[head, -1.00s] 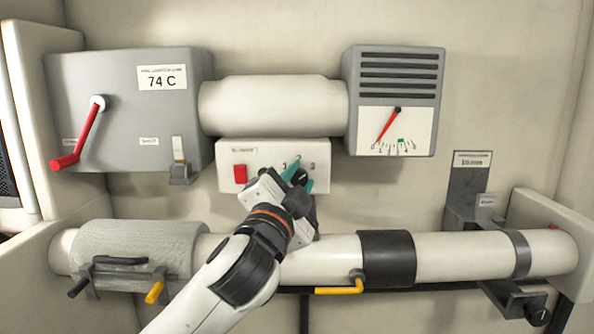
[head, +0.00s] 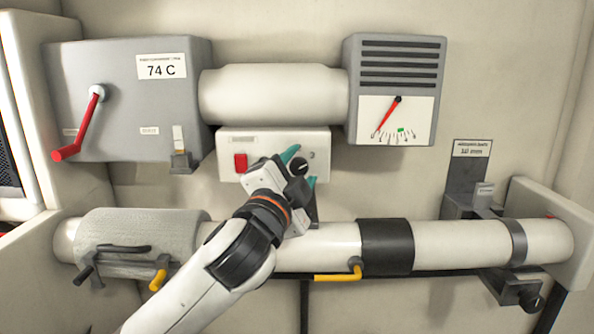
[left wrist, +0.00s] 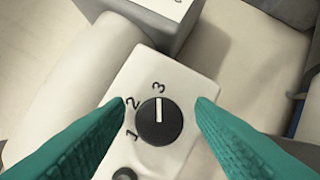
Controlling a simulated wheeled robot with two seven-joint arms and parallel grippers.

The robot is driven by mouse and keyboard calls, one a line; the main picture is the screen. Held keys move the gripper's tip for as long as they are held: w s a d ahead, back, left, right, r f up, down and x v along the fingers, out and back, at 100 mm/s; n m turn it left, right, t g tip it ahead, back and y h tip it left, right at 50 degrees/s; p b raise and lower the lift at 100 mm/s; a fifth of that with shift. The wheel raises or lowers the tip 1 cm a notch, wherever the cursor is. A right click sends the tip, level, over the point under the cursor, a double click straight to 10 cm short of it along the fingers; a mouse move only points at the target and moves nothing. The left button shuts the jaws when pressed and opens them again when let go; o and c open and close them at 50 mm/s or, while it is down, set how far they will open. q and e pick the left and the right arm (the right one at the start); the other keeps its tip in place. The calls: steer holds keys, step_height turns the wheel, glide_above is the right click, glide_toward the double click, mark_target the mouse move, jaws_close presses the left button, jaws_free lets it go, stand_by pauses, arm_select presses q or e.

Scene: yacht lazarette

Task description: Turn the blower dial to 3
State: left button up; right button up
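The white blower box (head: 262,140) hangs on the wall under the wide duct, with a red switch (head: 240,162) at its left. Its black dial (head: 299,166) sits to the right, and it shows clearly in the left wrist view (left wrist: 159,122). The white mark on the dial points at the 3; the 1 and 2 lie to its left. My left gripper (head: 300,168) is at the box, open, with its teal fingertips on either side of the dial. In the left wrist view, gaps show between the fingertips and the dial. My right gripper is not in view.
A grey box with a red lever (head: 82,128) and a 74 C label is at left. A vented gauge box (head: 395,90) with a red needle is at right. A white pipe (head: 320,247) with a yellow handle (head: 338,277) runs below my left gripper.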

arm_select(q)
steer(key=shift+s+a+f, duration=0.1)
steer(key=shift+s, duration=0.1)
steer(key=b+v, duration=0.6)
steer(key=v, duration=0.5)
steer(key=shift+s, duration=0.3)
